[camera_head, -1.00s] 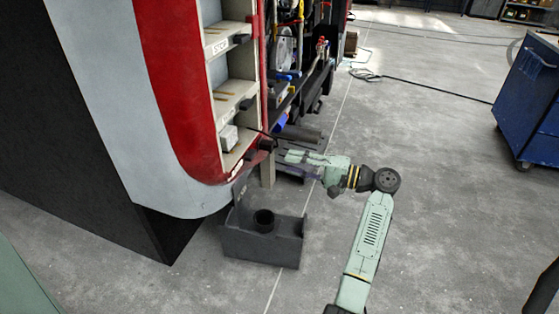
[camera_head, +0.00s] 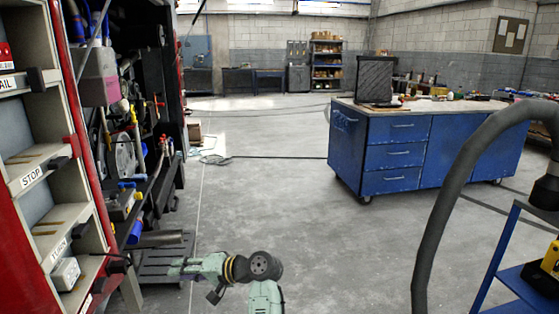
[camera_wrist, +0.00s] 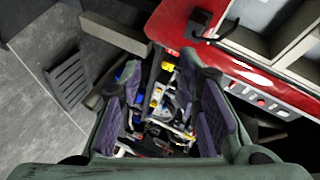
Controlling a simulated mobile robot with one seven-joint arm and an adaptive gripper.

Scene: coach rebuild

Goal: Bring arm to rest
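My arm (camera_head: 262,268) shows pale green at the bottom of the head view, bent at a dark round joint. My gripper (camera_head: 178,266) points left, beside the open side of the red coach (camera_head: 38,245). In the wrist view my gripper (camera_wrist: 168,85) has its two purple-padded fingers spread apart. Nothing is held between them. Through the gap show small coloured parts of the coach interior, farther off. The fingertips are hard to make out in the head view.
Labelled shelves (camera_head: 45,185) and exposed machinery (camera_head: 125,150) line the left. A dark slatted pallet (camera_head: 160,262) lies by the gripper. A blue workbench (camera_head: 395,150) and a blue cart (camera_head: 510,270) stand right. Grey floor (camera_head: 300,220) between is clear.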

